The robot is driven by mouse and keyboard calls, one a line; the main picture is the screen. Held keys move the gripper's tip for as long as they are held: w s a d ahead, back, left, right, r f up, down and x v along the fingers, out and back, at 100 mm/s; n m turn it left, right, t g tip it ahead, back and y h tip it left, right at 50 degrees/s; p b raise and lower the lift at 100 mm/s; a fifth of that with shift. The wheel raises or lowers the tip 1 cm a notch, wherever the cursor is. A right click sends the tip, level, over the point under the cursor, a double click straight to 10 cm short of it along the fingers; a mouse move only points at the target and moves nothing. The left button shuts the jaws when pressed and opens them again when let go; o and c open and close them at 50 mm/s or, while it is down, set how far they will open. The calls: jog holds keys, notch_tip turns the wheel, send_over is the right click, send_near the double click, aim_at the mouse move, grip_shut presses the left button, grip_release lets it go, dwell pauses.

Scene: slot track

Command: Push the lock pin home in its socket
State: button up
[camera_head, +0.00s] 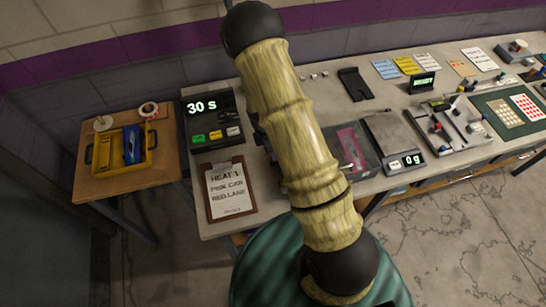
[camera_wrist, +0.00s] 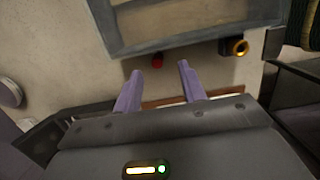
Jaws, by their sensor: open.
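In the wrist view, my gripper (camera_wrist: 160,68) is open, with its two purple-grey fingers apart and nothing held between them. A small red knob (camera_wrist: 157,60) shows beyond the gap between the fingertips; I cannot tell whether it is the lock pin. A dark piece with a brass-coloured ring (camera_wrist: 238,47) lies to the right of the fingers; I cannot tell whether it is the socket. In the head view, my arm hides most of the gripper. A grey track fixture (camera_head: 452,140) with several small knobs stands on the bench at the right.
A timer reading 30 s (camera_head: 212,118) and a clipboard (camera_head: 230,190) are on the bench's left end. A scale (camera_head: 398,142) and a black bracket (camera_head: 355,84) are right of my arm. A yellow tray (camera_head: 103,155) sits on a side table.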

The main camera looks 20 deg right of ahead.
dwell(0.3)
jog(key=shift+w+f+p, duration=0.25)
jog(key=shift+f+p, duration=0.8)
jog(key=shift+f, duration=0.2)
jog(key=shift+d+f+p, duration=0.1)
jog(key=shift+f+p, duration=0.35)
jog(key=shift+f, duration=0.9)
jog(key=shift+w, duration=0.1)
grip_shut()
